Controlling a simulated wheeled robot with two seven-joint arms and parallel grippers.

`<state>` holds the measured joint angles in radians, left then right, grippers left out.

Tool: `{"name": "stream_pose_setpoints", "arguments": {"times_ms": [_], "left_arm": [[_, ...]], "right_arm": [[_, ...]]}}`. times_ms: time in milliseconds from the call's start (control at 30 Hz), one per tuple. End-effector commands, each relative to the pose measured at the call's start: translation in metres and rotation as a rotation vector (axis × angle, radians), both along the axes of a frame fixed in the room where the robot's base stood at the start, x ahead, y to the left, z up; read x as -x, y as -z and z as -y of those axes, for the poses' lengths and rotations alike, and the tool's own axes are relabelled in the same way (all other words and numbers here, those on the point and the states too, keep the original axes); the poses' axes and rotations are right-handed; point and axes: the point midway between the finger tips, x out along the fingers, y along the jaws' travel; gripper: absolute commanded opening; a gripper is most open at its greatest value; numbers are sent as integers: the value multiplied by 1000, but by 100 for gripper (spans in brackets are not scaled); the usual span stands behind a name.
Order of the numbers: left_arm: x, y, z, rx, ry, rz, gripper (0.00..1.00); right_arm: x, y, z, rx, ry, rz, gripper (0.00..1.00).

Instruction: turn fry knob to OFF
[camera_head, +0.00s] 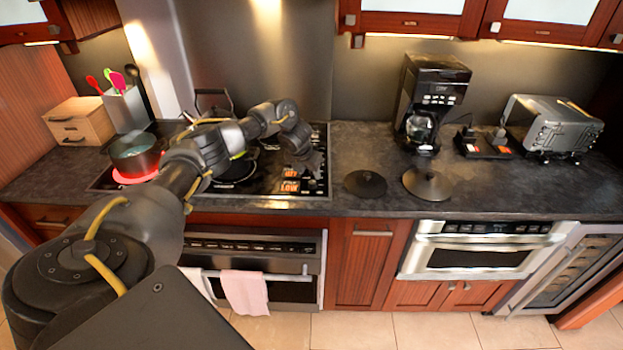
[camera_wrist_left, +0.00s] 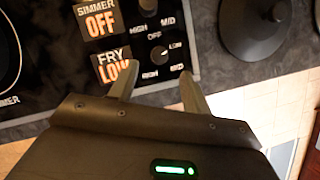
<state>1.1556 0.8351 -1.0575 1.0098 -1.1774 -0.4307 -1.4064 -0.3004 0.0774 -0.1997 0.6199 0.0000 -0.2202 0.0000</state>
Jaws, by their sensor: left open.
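In the left wrist view, the fry knob (camera_wrist_left: 157,54) is a small dark round dial on the black cooktop panel. OFF is printed above it, LOW to its right, MID and HIGH below. The orange fry display (camera_wrist_left: 114,68) beside it reads LOW. The simmer display (camera_wrist_left: 99,22) reads OFF, with the simmer knob (camera_wrist_left: 147,5) at the top edge. My left gripper (camera_wrist_left: 158,72) is open, its fingertips apart on either side just below the fry knob, with nothing between them. In the head view the left gripper (camera_head: 309,163) hangs over the cooktop's right end. My right gripper is not in view.
A pot (camera_head: 135,154) stands on a red-glowing burner at the cooktop's left. Two dark lids (camera_head: 428,185) (camera_head: 365,184) lie on the counter to the right. A coffee maker (camera_head: 434,85) and toaster oven (camera_head: 552,125) stand farther right. Towels (camera_head: 245,290) hang on the oven handle.

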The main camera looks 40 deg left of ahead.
Motion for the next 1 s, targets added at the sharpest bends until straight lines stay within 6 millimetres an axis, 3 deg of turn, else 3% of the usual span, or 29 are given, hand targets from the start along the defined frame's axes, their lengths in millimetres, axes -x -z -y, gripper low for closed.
{"name": "stream_pose_setpoints", "arguments": {"times_ms": [300,833,1000], "left_arm": [[-18,45,-3,2,-1,-2,48],[-23,58,-5,0,0,1,48],[-23,57,-5,0,0,1,26]], "right_arm": [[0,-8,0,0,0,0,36],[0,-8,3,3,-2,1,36],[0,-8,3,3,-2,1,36]]}}
